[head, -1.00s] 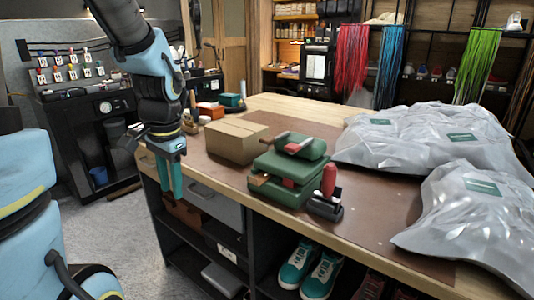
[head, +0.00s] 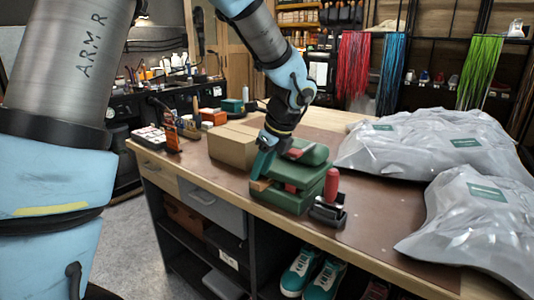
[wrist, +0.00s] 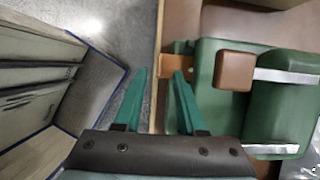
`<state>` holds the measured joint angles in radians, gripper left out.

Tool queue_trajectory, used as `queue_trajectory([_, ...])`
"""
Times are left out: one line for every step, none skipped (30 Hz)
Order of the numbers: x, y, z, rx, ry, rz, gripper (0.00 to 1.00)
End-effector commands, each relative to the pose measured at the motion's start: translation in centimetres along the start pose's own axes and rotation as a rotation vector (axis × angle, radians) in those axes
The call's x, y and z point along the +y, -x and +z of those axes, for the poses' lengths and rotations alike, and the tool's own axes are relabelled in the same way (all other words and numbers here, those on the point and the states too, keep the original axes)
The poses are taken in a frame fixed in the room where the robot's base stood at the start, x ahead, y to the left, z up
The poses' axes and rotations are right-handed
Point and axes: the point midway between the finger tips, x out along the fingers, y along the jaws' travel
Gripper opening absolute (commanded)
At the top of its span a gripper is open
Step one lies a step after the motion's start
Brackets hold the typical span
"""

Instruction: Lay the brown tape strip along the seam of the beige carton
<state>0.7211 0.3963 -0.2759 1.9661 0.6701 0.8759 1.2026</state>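The beige carton (head: 232,148) stands closed on the workbench, left of the green tape dispenser (head: 290,196). A short brown tape strip (head: 259,184) sticks out from the dispenser's left side; its end also shows in the wrist view (wrist: 172,71). My gripper (head: 262,166) is at that side of the dispenser, just by the strip. In the wrist view my gripper's teal fingers (wrist: 160,74) are apart, with the strip by their tips, near the right finger. Contact cannot be told. My arm partly hides the carton's right side and the dispenser.
A red-handled tool in a dark holder (head: 328,200) stands right of the dispenser. Grey plastic bags (head: 425,142) fill the bench's right side. Small boxes and tools (head: 170,135) lie at the left. The brown mat (head: 372,230) is bare in front of the bags.

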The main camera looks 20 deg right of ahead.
Motion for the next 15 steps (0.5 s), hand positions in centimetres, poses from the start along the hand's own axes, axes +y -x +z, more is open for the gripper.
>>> queue_trajectory([0.1, -0.9, 0.0, 0.001, -0.002, 0.004, 0.40])
queue_trajectory([0.1, -1.3, 0.0, 0.001, 0.000, 0.004, 0.40])
queue_trajectory([0.1, -1.9, 0.0, 0.001, 0.000, 0.002, 0.40])
queue_trajectory([0.1, -2.2, 0.1, 0.000, 0.000, 0.003, 0.40])
queue_trajectory([0.1, -2.6, 0.0, 0.000, 0.000, 0.003, 0.40])
queue_trajectory([0.0, -3.0, 0.0, 0.001, 0.001, 0.002, 0.40])
queue_trajectory([0.0, -3.2, 0.0, 0.001, 0.002, 0.001, 0.40])
queue_trajectory([0.0, -3.5, 0.0, 0.001, 0.002, 0.001, 0.40])
queue_trajectory([0.0, -3.7, 0.0, 0.000, 0.001, 0.001, 0.40])
queue_trajectory([0.0, -3.8, 0.0, 0.000, 0.001, 0.001, 0.40])
queue_trajectory([0.0, -4.0, 0.0, 0.001, 0.001, 0.000, 0.40])
queue_trajectory([0.0, -4.0, 0.0, 0.001, 0.001, 0.000, 0.40])
queue_trajectory([0.0, -4.1, 0.0, 0.001, 0.001, 0.000, 0.40])
queue_trajectory([0.0, -4.1, 0.0, 0.001, 0.001, -0.001, 0.40])
queue_trajectory([0.0, -4.1, 0.0, 0.001, 0.001, -0.001, 0.40])
